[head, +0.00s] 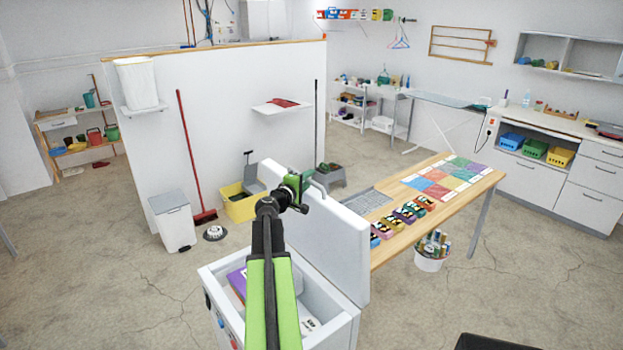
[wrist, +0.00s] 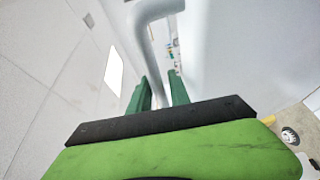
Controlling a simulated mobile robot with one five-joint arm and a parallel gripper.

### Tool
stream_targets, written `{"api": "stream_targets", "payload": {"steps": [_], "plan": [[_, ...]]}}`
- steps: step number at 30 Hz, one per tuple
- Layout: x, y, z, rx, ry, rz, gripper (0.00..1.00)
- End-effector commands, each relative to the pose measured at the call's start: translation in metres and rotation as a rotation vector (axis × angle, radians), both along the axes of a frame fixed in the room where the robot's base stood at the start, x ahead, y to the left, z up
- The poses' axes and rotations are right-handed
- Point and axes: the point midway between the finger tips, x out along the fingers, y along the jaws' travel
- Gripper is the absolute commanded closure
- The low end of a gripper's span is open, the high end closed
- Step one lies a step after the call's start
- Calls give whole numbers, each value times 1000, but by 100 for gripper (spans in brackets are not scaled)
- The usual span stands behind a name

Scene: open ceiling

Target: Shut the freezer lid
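The white chest freezer (head: 340,334) stands low in the front middle of the head view. Its lid (head: 336,230) is open and stands nearly upright on the freezer's right side. The lid's curved grey handle (head: 320,183) is at the top edge of the lid, and it shows large in the wrist view (wrist: 148,35). My gripper (head: 300,186) is at this handle. In the wrist view its two green fingers (wrist: 160,92) lie on either side of the handle bar. Whether they press on it cannot be made out. My arm hides part of the freezer's inside.
A purple box (head: 236,282) and other goods lie in the freezer. A white bin (head: 173,220) and a yellow bucket (head: 240,207) stand by the partition wall. The floor at left is free.

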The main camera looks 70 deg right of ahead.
Motion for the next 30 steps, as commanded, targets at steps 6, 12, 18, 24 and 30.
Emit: {"api": "stream_targets", "payload": {"steps": [6, 12, 18, 24, 30], "plan": [[-4, -20, -1, 0, -1, -1, 77], [-5, -20, -1, 0, -1, -1, 77], [-5, -20, -1, 0, -1, -1, 95], [-5, -20, -1, 0, -1, -1, 100], [-4, -20, -1, 1, -1, 0, 100]]}}
